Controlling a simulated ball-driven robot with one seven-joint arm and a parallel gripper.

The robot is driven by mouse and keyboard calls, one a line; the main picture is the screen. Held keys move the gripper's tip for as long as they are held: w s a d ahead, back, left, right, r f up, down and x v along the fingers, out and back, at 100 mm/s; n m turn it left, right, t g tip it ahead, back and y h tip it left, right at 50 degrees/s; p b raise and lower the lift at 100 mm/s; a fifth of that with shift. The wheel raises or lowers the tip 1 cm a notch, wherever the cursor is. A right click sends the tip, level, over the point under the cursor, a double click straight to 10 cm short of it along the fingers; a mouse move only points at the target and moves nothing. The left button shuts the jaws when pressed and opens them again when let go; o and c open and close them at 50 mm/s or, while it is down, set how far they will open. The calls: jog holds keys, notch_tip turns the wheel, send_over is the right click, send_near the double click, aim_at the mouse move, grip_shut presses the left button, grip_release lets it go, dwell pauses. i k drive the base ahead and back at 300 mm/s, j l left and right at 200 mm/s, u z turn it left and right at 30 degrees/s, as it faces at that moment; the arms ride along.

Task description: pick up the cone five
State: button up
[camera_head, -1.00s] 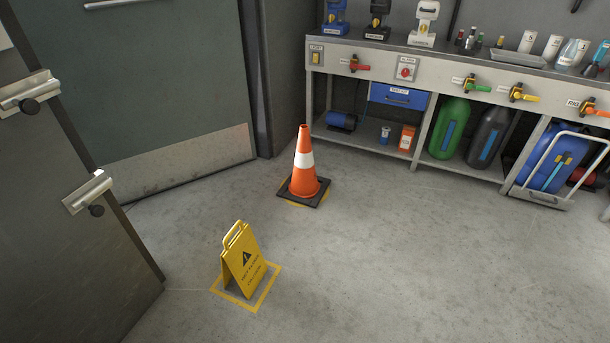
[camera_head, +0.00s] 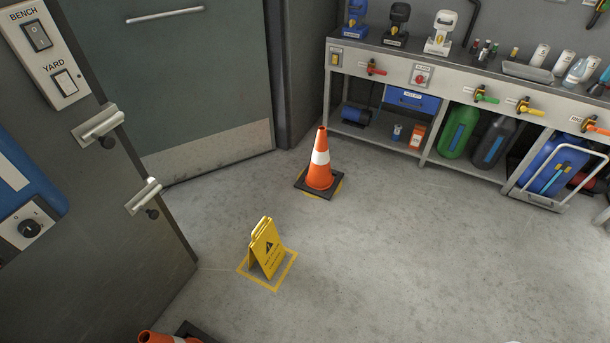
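An orange traffic cone (camera_head: 319,176) with a white band stands upright on its black square base, over a yellow floor marking, in front of the workbench. A second orange cone (camera_head: 155,337) is cut off by the bottom edge at the left, with only its upper part and a bit of dark base showing. I see no number on either cone, so I cannot tell which is cone five. My gripper is not in view.
A yellow folding floor sign (camera_head: 266,248) stands in a yellow square between the cones. The workbench (camera_head: 400,68) runs along the back right, with cylinders beneath it. A panel with door handles (camera_head: 100,124) stands at left. The floor at centre right is clear.

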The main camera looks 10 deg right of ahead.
aim_at(318, 177)
jog(key=i+l+u, duration=0.1)
jog(key=i+u, duration=0.25)
jog(key=i+l+u, duration=0.15)
jog(key=u, duration=0.2)
jog(key=i+l+u, duration=0.35)
jog(key=i+l, duration=1.85)
jog(key=l, duration=0.25)
